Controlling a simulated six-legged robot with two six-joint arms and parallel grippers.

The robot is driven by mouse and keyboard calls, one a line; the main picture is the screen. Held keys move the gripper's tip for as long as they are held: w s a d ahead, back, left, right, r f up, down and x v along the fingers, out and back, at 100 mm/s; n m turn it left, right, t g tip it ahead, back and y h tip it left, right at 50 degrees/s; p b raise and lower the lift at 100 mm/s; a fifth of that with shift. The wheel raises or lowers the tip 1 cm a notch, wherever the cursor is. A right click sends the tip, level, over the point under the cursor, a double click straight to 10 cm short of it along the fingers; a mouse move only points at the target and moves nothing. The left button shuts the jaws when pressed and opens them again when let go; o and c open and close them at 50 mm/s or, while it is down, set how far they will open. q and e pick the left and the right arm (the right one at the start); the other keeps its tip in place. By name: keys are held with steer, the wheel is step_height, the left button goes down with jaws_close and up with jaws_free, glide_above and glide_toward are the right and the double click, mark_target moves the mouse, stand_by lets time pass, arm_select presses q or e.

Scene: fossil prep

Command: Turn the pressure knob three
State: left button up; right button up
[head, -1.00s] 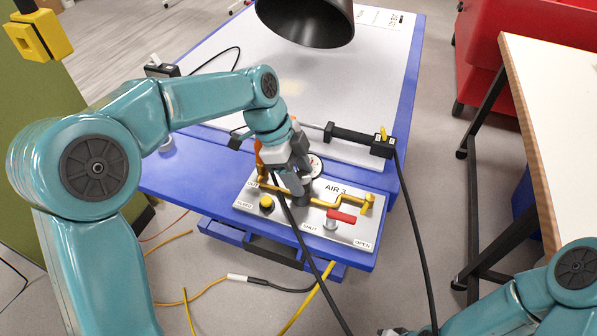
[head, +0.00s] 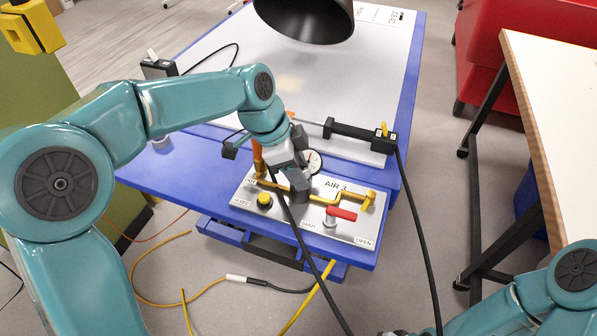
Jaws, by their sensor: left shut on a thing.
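A grey panel (head: 346,238) marked AIR 3 lies on the front of the blue bench. My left gripper (head: 299,190) points down onto the panel's middle, at the yellow pipe. It is shut on what appears to be the dark pressure knob, which the fingers mostly hide. A round white gauge (head: 314,162) shows partly behind the gripper. A red lever (head: 341,214) stands to the right of the gripper, between the SHUT and OPEN labels. A yellow button (head: 264,200) is to its left. My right gripper (head: 396,332) barely shows at the bottom edge, and its fingers cannot be made out.
A black air tool (head: 352,133) lies on the bench behind the panel, its black hose hanging down the right side. Another black cable crosses the panel's front. A black lamp hood (head: 308,20) hangs above. A white-topped table (head: 555,100) stands to the right.

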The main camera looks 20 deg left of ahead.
arm_select(q)
steer(key=n+t+b, duration=0.1)
steer(key=n, duration=0.2)
steer(key=shift+s+n+y, duration=0.1)
steer(key=shift+n+y, duration=0.2)
steer(key=shift+n, duration=0.1)
steer(key=n+b, duration=0.1)
steer(key=n, duration=0.1)
steer(key=n+t+y+b, duration=0.1)
steer(key=n, duration=0.1)
steer(key=shift+d+n+t, duration=0.1)
steer(key=shift+n+t, duration=0.2)
steer(key=n+y+b, duration=0.1)
steer(key=n, duration=0.1)
steer(key=n+y, duration=0.1)
steer(key=n, duration=0.1)
steer(key=shift+d+t+b, duration=0.1)
steer(key=shift+t+b, duration=0.2)
steer(key=shift+b, duration=0.05)
steer(key=shift+d+n+y+b, duration=0.1)
steer(key=shift+n+y+b, duration=0.6)
steer(key=shift+n, duration=1.1)
steer(key=shift+s+n, duration=0.1)
steer(key=shift+n, duration=0.2)
steer(key=o, duration=0.8)
steer(key=shift+c, duration=0.2)
steer(key=shift+r, duration=0.1)
